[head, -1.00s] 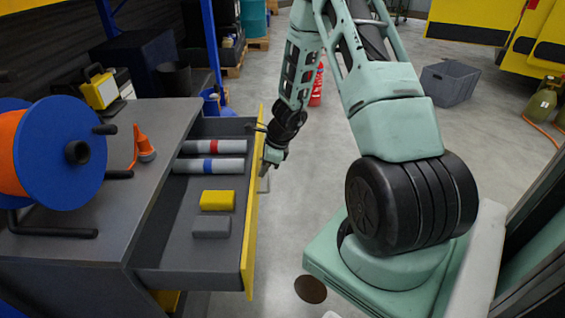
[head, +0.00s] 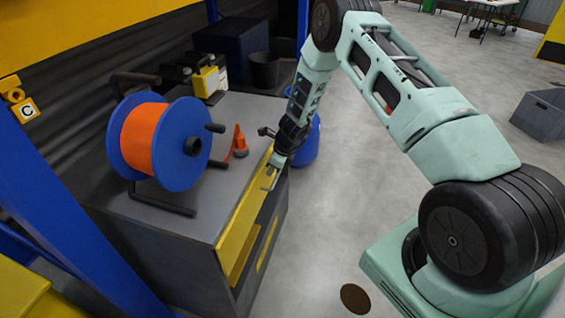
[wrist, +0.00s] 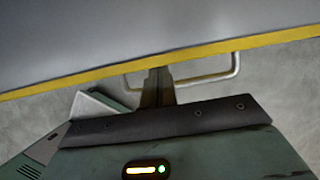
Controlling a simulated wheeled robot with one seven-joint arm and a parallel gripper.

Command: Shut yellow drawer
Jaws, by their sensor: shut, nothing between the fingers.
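The yellow drawer (head: 243,215) is in the grey cabinet below the worktop, and none of its inside shows now. In the wrist view its yellow front edge (wrist: 60,83) runs right along the grey top, with no clear gap that I can make out. Its metal handle (wrist: 236,66) sticks out from the front. My gripper (head: 269,181) is at the far part of the drawer front. In the wrist view its fingers (wrist: 156,76) are shut and empty, with tips at the yellow edge beside the handle. I cannot tell whether they touch it.
A blue reel with orange hose (head: 150,140), an orange cone-shaped item (head: 239,147) and a yellow lamp (head: 209,82) stand on the worktop (head: 205,200). A blue post (head: 80,200) is at left. A grey crate (head: 541,118) stands at right.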

